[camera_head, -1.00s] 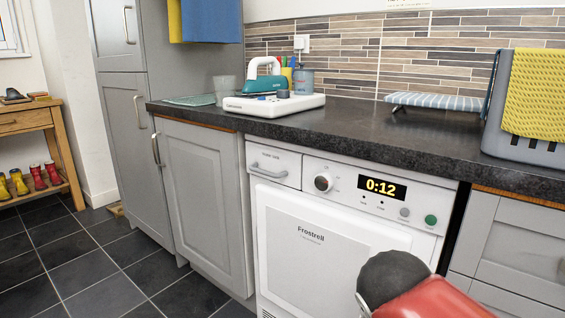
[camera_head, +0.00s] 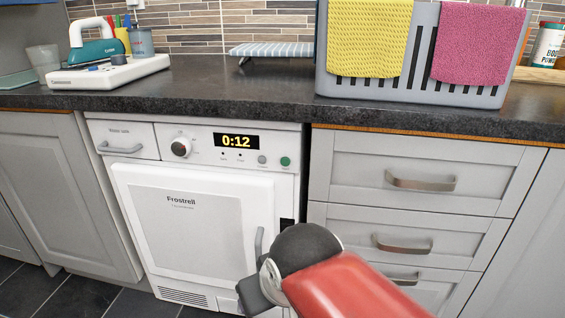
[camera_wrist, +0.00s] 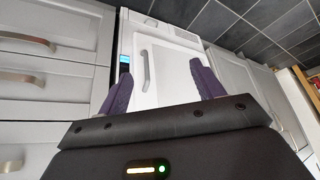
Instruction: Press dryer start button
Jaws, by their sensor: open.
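The white dryer (camera_head: 190,225) stands under the dark worktop, left of the drawers. Its panel has a dial (camera_head: 180,147), a display (camera_head: 236,141) reading 0:12, a grey button (camera_head: 262,160) and a green button (camera_head: 285,162) at the right end. No label on the green button is readable. In the head view my red and black arm covers the dryer's lower right, and the gripper's fingertips are hidden behind it. In the wrist view my gripper (camera_wrist: 158,85) is open and empty, its two purple fingers apart in front of the dryer door (camera_wrist: 165,68). The dryer's control panel is not clearly seen there.
Drawers with metal handles (camera_head: 420,182) stand right of the dryer. On the worktop (camera_head: 220,98) are a steam iron (camera_head: 98,45), a small ironing board (camera_head: 270,50) and a grey basket (camera_head: 420,96) with yellow and pink cloths. Floor shows at lower left.

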